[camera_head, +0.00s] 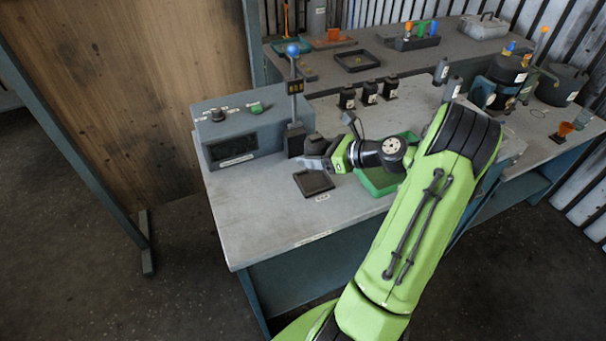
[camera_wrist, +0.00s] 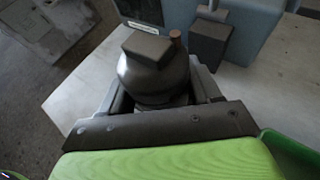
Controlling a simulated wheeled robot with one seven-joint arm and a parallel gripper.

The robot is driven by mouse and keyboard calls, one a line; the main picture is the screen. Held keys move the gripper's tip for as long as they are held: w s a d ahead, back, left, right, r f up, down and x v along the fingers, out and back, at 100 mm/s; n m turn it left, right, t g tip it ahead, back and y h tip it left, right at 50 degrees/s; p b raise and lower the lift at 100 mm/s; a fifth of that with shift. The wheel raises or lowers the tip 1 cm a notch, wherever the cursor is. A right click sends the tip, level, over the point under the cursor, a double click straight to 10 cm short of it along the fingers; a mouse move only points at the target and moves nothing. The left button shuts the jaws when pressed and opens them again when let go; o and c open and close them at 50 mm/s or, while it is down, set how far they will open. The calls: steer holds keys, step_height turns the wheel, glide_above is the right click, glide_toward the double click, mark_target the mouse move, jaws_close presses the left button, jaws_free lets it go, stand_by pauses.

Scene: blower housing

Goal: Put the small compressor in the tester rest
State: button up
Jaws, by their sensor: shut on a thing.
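The small compressor (camera_wrist: 152,72), a dark rounded body with a flat block and a copper-coloured stub on top, stands between my fingers in the wrist view. In the head view the compressor (camera_head: 316,145) is just in front of the tester. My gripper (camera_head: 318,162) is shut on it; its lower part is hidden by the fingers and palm. The tester (camera_head: 240,133) is a grey-blue box with a display, and a blue-knobbed post (camera_head: 295,138) stands at its right side. I cannot make out the tester rest or whether the compressor touches anything below.
A dark square tray (camera_head: 313,183) lies on the bench in front of my gripper. A green tray (camera_head: 378,181) is partly hidden under my wrist. Several small dark units (camera_head: 369,93) stand behind. The bench's front left is clear.

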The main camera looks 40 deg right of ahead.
mark_target(313, 181)
step_height(313, 181, down, 7)
steer(key=shift+w+f+b, duration=0.1)
steer(key=shift+w+b, duration=0.05)
steer(key=shift+b, duration=0.8)
steer(key=o, duration=1.5)
steer(key=shift+s+r, duration=0.2)
steer(key=shift+s, duration=0.05)
steer(key=p+v, duration=0.2)
steer(key=v, duration=0.9)
steer(key=shift+s+d+r+p, duration=0.1)
steer(key=shift+s+d+p, duration=0.1)
steer(key=shift+p, duration=0.2)
